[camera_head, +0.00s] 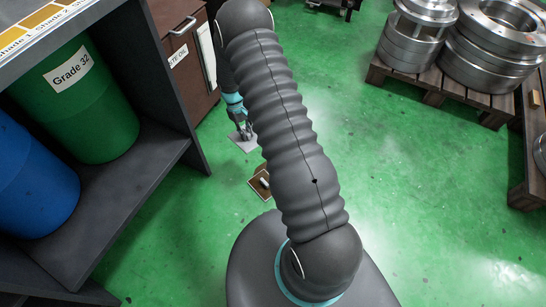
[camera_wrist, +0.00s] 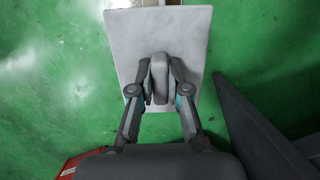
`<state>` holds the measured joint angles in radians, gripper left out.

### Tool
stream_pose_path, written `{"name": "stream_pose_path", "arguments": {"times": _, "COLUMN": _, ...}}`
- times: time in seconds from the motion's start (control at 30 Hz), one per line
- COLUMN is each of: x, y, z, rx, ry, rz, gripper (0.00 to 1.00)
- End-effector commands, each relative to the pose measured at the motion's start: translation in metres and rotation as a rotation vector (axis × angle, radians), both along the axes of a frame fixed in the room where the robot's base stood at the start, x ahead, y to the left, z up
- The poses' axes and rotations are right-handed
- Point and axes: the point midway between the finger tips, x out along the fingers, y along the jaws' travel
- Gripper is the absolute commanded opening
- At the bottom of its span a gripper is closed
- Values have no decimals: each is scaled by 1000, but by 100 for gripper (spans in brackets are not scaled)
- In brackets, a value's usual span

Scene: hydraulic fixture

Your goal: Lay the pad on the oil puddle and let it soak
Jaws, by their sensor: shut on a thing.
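The pad is a light grey-white rectangle with a raised dark grey grip in its middle; it shows in the head view (camera_head: 241,145) and in the wrist view (camera_wrist: 195,35). My gripper (camera_head: 245,132) is shut on that grip, with one finger on each side of it in the wrist view (camera_wrist: 159,82). The pad is over the green floor; its height above the floor is hard to tell. I cannot make out an oil puddle in either view; the pad and my arm hide part of the floor.
A dark shelf (camera_head: 150,172) with a green drum (camera_head: 95,115) and a blue drum (camera_head: 35,180) stands left. A brown cabinet (camera_head: 185,75) is behind it. A small brown tray (camera_head: 254,184) lies near the pad. Metal parts on pallets (camera_head: 433,98) stand right. Open floor lies between.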

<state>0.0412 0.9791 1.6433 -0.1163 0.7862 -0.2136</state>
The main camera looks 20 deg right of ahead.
Motion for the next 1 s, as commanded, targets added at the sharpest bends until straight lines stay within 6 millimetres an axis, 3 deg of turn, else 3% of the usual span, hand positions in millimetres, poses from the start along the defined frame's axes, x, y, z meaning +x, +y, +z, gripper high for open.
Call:
{"name": "stream_pose_path", "arguments": {"times": 0.03, "x": -4, "y": -17, "z": -14, "rx": 3, "ry": -4, "rz": 96, "gripper": 0}}
{"name": "stream_pose_path", "arguments": {"times": 0.2, "x": -15, "y": -72, "z": -43, "rx": 21, "ry": -38, "rz": 503, "gripper": 0}}
{"name": "stream_pose_path", "arguments": {"times": 0.5, "x": -41, "y": -147, "z": -81, "rx": 79, "ry": -70, "rz": 1157, "gripper": 0}}
{"name": "stream_pose_path", "arguments": {"times": 0.7, "x": -56, "y": -179, "z": -98, "rx": 117, "ry": -76, "rz": 1475, "gripper": 0}}
{"name": "stream_pose_path", "arguments": {"times": 1.0, "x": -74, "y": -209, "z": -113, "rx": 162, "ry": -71, "rz": 1797, "gripper": 0}}
